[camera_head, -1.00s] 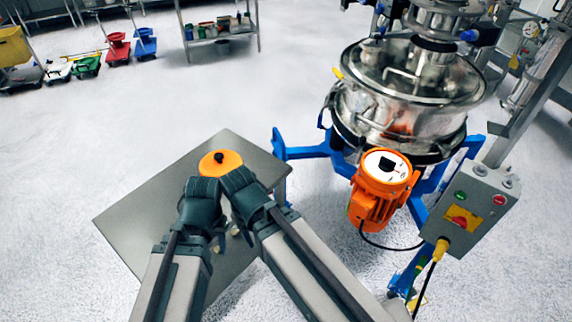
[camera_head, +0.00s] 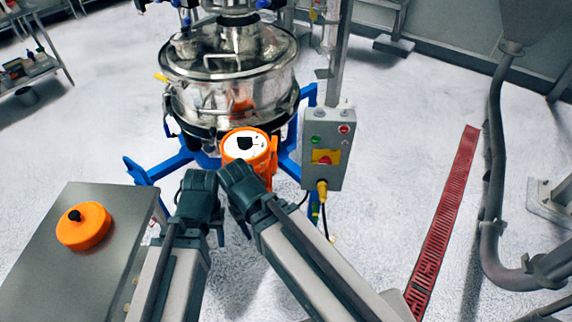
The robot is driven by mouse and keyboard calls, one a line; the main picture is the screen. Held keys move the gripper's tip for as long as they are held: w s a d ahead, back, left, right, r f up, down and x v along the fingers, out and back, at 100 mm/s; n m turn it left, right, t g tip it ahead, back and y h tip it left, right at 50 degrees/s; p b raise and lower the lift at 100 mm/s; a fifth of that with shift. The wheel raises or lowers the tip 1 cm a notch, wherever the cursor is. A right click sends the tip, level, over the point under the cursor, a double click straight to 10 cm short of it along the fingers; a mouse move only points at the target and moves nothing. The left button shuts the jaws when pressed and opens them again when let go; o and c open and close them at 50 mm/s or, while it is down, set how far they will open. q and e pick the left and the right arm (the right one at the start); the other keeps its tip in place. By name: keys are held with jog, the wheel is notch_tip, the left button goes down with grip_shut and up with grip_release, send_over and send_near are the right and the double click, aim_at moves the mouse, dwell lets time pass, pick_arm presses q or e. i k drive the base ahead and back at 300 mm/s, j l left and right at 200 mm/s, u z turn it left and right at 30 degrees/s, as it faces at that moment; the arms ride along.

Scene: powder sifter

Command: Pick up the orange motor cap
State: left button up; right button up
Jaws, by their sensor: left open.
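The orange motor cap (camera_head: 84,227) is a round orange disc with a black knob on top. My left gripper (camera_head: 205,222) is open, in the middle of the view, to the right of the table's edge. My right gripper (camera_head: 240,222) is beside it on the right; its fingers are mostly hidden by its own body. The orange motor (camera_head: 262,152) on the sifter has a white top face with a black shape and stands just beyond my grippers.
The steel sifter (camera_head: 230,85) stands on blue legs beyond the grippers, with a grey control box (camera_head: 324,160) to its right. A red floor grate (camera_head: 440,230) and a grey pipe (camera_head: 490,150) are at the right. The floor between box and grate is clear.

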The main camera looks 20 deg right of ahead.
aim_at(81, 227)
jog(key=z, duration=0.25)
jog(key=u, duration=1.5)
